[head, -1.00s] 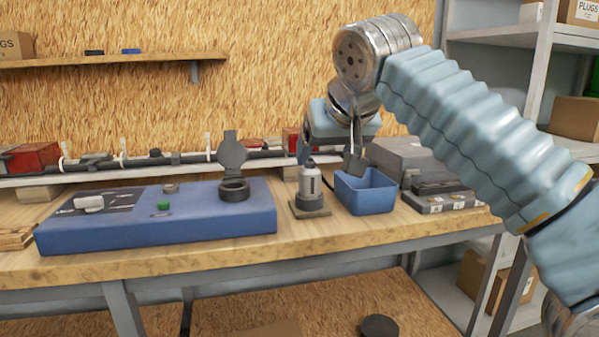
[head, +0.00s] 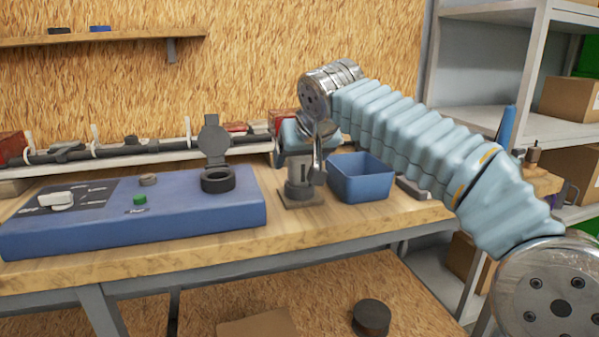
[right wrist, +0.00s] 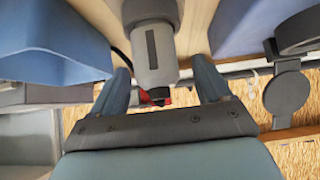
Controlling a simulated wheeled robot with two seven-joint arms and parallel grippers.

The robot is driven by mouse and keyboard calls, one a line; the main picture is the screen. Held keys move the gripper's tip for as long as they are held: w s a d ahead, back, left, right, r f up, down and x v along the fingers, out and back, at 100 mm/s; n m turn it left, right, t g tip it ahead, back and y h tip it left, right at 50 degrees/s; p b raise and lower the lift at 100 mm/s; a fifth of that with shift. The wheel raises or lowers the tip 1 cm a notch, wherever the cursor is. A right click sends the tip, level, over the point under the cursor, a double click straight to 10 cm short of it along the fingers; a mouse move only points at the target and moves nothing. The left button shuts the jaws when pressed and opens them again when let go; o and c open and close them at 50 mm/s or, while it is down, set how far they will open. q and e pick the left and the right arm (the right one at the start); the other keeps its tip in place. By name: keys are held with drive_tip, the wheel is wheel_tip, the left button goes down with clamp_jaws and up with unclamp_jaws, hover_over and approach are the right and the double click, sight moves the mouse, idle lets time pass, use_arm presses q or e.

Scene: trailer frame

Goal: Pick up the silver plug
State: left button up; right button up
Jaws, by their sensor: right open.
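The silver plug (head: 294,172) stands upright on a small dark base (head: 301,200) on the workbench, between the blue panel box and the blue bin. My right gripper (head: 308,158) has come in from above and overlaps the plug's upper part in the head view, hiding some of it. In the right wrist view the plug (right wrist: 151,50) lies between the two spread fingers of the gripper (right wrist: 163,80), with a gap visible on each side. The gripper is open and not closed on the plug. My left gripper is not in view.
The blue bin (head: 361,184) stands close to the right of the plug. The blue panel box (head: 130,226) with its raised round socket lid (head: 213,137) is to the left. A cable rail (head: 120,152) runs behind. A dark round object (head: 371,317) lies on the lower shelf.

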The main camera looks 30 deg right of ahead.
sight(298, 163)
drive_tip(key=shift+x, duration=1.55)
drive_tip(key=shift+s, duration=0.1)
drive_tip(key=c, duration=0.7)
